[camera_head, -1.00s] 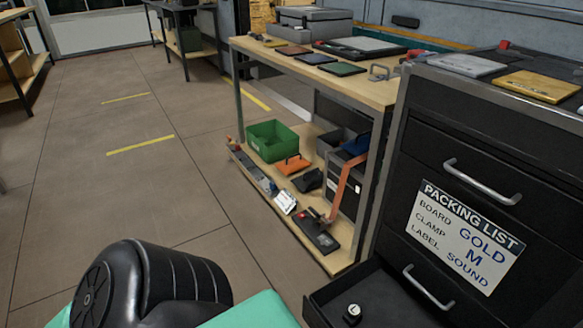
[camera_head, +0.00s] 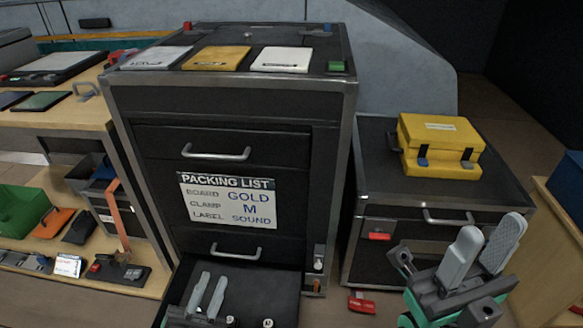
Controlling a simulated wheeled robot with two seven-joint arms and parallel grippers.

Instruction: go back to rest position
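My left gripper (camera_head: 212,279) is at the bottom of the head view, over the pulled-out bottom drawer (camera_head: 265,285) of the black cabinet. Its two grey fingers point up with a gap between them, and nothing is held. My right gripper (camera_head: 491,227) is at the lower right, in front of the low black cabinet (camera_head: 375,160). Its fingers are spread apart and empty. Most of both arms is outside the picture.
The black cabinet carries a packing list (camera_head: 228,201) reading GOLD, M, SOUND. On its top lie grey, gold and white boards (camera_head: 215,58). A yellow case (camera_head: 440,143) stands on the low cabinet. A wooden shelf (camera_head: 70,125) is at left, a wooden unit (camera_head: 550,235) at right.

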